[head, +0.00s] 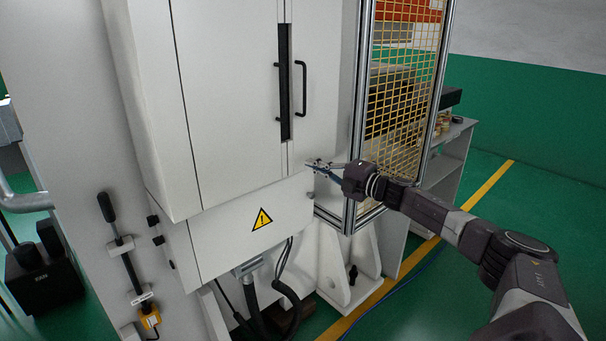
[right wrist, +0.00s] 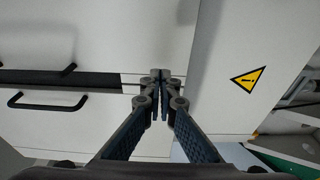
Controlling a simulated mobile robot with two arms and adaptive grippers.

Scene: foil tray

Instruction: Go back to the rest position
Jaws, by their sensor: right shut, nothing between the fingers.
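My right gripper (head: 318,165) reaches in from the right in the head view, in front of the lower edge of the white machine cabinet (head: 232,120). In the right wrist view my right gripper (right wrist: 160,78) has its fingertips together with nothing between them. The black door handles (head: 301,90) are above it in the head view, apart from the fingers. Whether the fingertips touch the cabinet cannot be told. My left gripper is not in view. No foil tray is seen.
A yellow mesh guard (head: 403,85) in a metal frame stands close to my right forearm. A grey bench (head: 448,160) is behind it. A lever (head: 120,245) and hoses (head: 285,285) are at the lower left. Green floor (head: 545,205) is open at the right.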

